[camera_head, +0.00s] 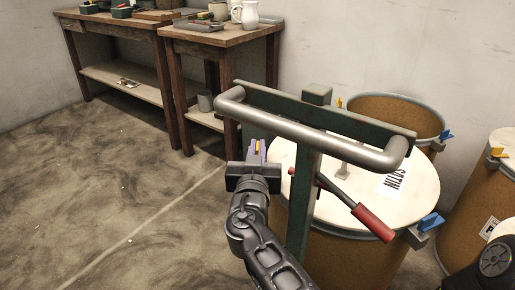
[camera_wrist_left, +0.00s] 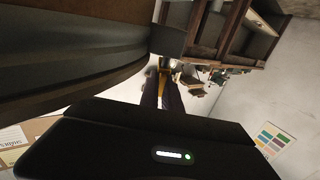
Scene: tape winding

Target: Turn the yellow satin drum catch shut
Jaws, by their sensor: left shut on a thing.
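The satin drum has a white lid (camera_head: 360,175) with a printed label (camera_head: 395,181) at its right side. Its yellow catch (camera_head: 257,146) shows as a small yellow strip at the left of the drum, mostly hidden between the fingers. My left gripper (camera_head: 258,151) is shut on the yellow catch. In the left wrist view the fingers (camera_wrist_left: 164,95) close around a bit of yellow, beside the drum's dark rim (camera_wrist_left: 60,55). How far the catch is turned cannot be told. A blue catch (camera_head: 430,222) sits at the drum's front right. My right gripper is not in view.
A green trolley frame with a grey bar handle (camera_head: 310,130) and red-gripped lever (camera_head: 372,222) stands before the drum, close right of my left gripper. Other drums (camera_head: 395,112) stand behind and right. Wooden benches (camera_head: 225,42) line the wall. The left floor is clear.

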